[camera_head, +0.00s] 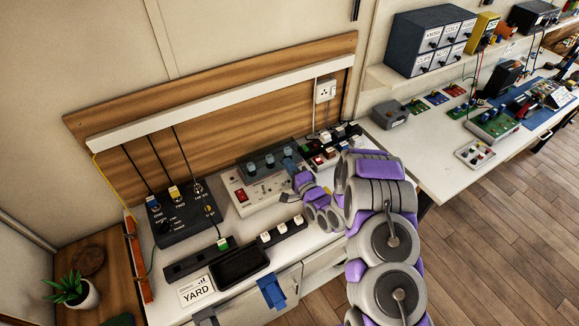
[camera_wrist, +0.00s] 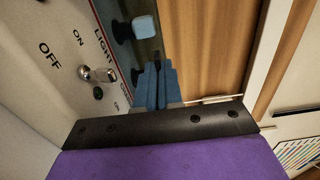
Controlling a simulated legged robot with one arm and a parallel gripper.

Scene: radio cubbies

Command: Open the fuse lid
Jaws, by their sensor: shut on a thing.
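The fuse lid (camera_head: 262,163) is a dark, see-through cover along the back of the pale switch panel (camera_head: 240,204), with blue-topped fuses showing there. In the wrist view its tinted surface (camera_wrist: 150,48) is at the top, with one pale blue fuse (camera_wrist: 143,27) near it. My gripper (camera_head: 294,172) is at the right end of the panel, beside the lid. In the wrist view its blue fingertips (camera_wrist: 156,80) are closed together on a small dark part at the lid's edge. The fingers hide most of that part, and I cannot tell the lid's exact angle.
The panel has a red switch (camera_head: 241,195), a socket and a metal toggle (camera_wrist: 100,74) marked ON and OFF. A dark control box (camera_head: 185,220) stands left. A black strip of switches (camera_head: 325,155) lies behind my gripper. A wooden board (camera_head: 200,110) backs the bench.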

